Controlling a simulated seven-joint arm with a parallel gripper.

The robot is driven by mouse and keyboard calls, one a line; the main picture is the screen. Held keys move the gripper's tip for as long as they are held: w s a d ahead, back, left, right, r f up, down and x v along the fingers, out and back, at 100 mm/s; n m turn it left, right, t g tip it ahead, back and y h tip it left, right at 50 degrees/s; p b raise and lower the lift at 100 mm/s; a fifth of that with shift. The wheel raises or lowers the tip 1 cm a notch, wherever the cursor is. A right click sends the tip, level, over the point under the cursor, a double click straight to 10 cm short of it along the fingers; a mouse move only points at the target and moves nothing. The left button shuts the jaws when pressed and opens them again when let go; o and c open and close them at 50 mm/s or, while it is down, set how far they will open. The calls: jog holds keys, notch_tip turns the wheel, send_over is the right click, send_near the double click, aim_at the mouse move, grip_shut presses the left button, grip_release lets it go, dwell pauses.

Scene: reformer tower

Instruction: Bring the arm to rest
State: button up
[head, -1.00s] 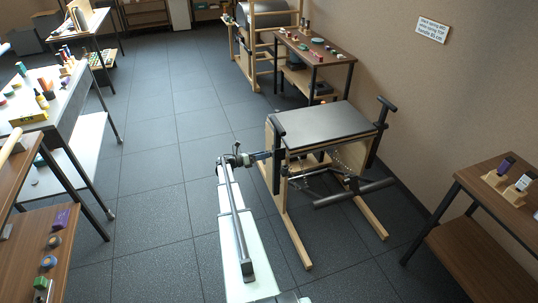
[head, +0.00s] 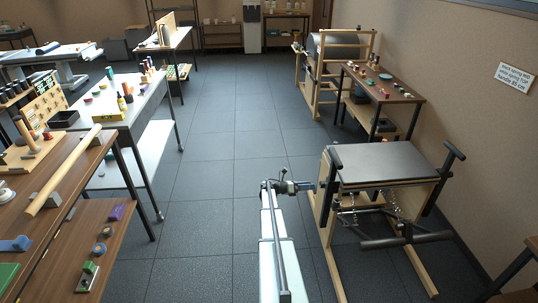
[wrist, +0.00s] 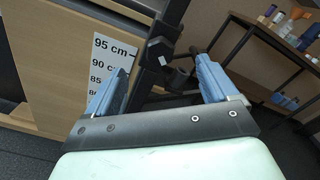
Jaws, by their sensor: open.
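My arm reaches forward from the bottom of the head view. My gripper (head: 308,186) is beside the near left post of a wooden exercise chair with a grey padded seat (head: 385,162). In the wrist view my gripper (wrist: 163,65) has its two blue fingers apart, with nothing clearly held between them. A black upright post with a knob (wrist: 158,48) stands just beyond the fingers. A height scale (wrist: 112,62) on the wooden panel reads 95, 90 and 85 cm. Whether a finger touches the post cannot be told.
A pedal bar (head: 405,240) juts from the chair's front. Behind it stands a brown table (head: 405,97) with small objects. Tables fill the left side, including a white one (head: 140,103). The grey floor (head: 205,165) between is clear. A wall sign (head: 514,77) mentions handle 85 cm.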

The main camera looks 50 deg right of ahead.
jog(key=s+a+f+m+t+y, duration=0.2)
jog(key=a+f+m+y, duration=0.25)
jog(key=a+m, duration=0.4)
jog(key=s+a+f+m+t+y, duration=0.3)
jog(key=a+f+m, duration=0.25)
jog(key=a, duration=0.65)
jog(key=s+a+f+m+t+y, duration=0.25)
jog(key=a+f+m, duration=0.35)
jog(key=a, duration=0.4)
jog(key=s+a+m+t+y, duration=0.1)
jog(key=s+a+m+y, duration=0.2)
jog(key=a, duration=2.2)
jog(key=s+a+n+g, duration=0.1)
jog(key=s+a+n, duration=0.2)
jog(key=s+a, duration=0.3)
jog(key=s+a+n+g, duration=0.1)
jog(key=s+a+n, duration=0.3)
jog(key=a, duration=1.2)
jog(key=s, duration=0.3)
jog(key=shift+s+r, duration=0.2)
jog(key=shift+r, duration=0.2)
